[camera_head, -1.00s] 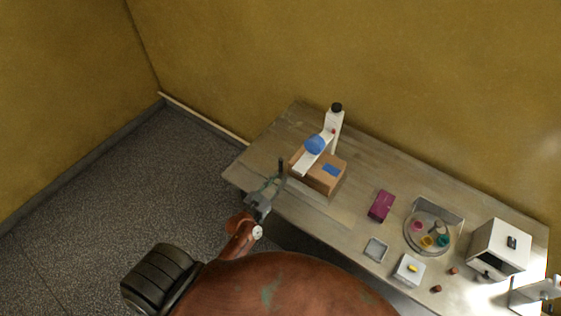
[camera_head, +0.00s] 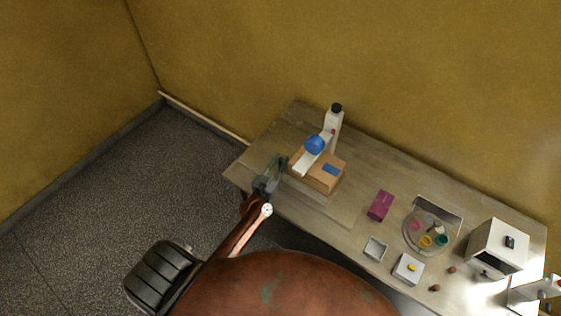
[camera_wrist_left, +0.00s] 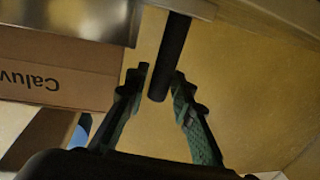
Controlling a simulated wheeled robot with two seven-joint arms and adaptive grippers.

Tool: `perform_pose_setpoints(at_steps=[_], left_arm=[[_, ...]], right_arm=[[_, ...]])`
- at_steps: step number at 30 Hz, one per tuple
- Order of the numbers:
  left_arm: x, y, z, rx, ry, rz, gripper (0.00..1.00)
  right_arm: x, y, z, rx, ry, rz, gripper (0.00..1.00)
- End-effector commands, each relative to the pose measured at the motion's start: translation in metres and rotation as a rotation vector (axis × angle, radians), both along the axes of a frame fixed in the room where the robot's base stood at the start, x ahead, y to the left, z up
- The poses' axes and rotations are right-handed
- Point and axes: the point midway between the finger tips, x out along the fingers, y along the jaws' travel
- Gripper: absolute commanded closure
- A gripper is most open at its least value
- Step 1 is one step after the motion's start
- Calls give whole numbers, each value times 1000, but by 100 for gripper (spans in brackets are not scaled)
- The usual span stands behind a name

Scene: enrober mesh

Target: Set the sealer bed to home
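A white upright device (camera_head: 332,129) with a black top, a sloping white arm and a blue round part stands at the table's back left; I cannot tell if this is the sealer. In the left wrist view a black rod (camera_wrist_left: 170,55) hangs from a pale edge. My left gripper (camera_head: 276,168) is at the table's left end, left of the cardboard box. In the left wrist view the gripper (camera_wrist_left: 161,72) has its fingers apart, one on each side of the rod; firm contact is not visible. My right gripper is not in view.
The cardboard box (camera_head: 326,182) sits by the white device, close to my left gripper. A purple box (camera_head: 380,205), a grey tray (camera_head: 376,248), a round tray (camera_head: 411,239) with small coloured items and a white cabinet (camera_head: 497,246) stand to the right. The table's back middle is clear.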

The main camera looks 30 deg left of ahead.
Motion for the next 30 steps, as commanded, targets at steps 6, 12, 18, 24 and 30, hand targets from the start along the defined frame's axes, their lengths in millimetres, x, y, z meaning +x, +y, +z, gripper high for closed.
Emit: perform_pose_setpoints(at_steps=[6,12,18,24,30], left_arm=[[0,0,0,0,0,0,82],[0,0,0,0,0,0,95],[-1,0,0,0,0,0,100],[-1,0,0,0,0,0,100],[-1,2,-1,1,1,2,100]], right_arm=[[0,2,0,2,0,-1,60],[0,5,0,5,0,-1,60],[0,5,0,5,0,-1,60],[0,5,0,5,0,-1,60],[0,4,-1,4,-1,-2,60]])
